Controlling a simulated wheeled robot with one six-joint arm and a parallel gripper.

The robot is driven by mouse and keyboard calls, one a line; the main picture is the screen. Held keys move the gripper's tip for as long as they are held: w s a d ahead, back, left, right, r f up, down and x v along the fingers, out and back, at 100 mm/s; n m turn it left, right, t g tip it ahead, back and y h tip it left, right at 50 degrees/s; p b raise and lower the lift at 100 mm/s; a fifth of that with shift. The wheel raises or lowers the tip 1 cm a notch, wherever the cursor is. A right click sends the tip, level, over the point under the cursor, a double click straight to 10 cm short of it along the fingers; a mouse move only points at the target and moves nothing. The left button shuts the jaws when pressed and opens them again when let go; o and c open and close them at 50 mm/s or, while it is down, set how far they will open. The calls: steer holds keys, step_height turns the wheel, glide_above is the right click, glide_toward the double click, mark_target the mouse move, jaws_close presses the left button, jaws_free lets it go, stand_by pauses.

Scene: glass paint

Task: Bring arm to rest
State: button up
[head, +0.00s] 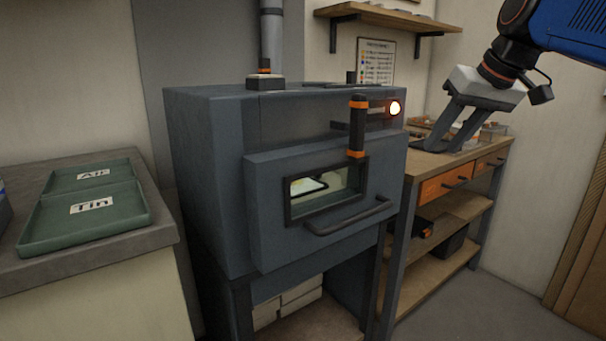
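My gripper (445,146) hangs from my blue arm at the upper right, fingers pointing down and to the left. Its two fingers are apart, with nothing visible between them. In the picture it overlaps the top of the wooden workbench (452,164), to the right of the kiln. I cannot tell whether it touches anything there. The grey kiln (205,180) stands in the middle with its front door (262,225) shut. A pale pane-like thing shows through the door's window, partly hidden by the frame.
A door handle (350,218) juts out in front. Green trays (90,232) lie on the left counter. A wall shelf (380,17) hangs above the workbench, which has orange drawers (445,184). Open floor shows at lower right.

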steer(key=s+f, duration=0.7)
steer(key=f, duration=0.4)
steer(key=s+f+m+h, duration=0.1)
steer(key=s+f, duration=0.6)
steer(key=f, duration=0.4)
steer(key=s+f+g+h, duration=0.1)
steer(key=s+f, duration=0.6)
steer(key=f, duration=0.4)
steer(key=shift+s+f, duration=0.25)
steer(key=shift+s, duration=0.05)
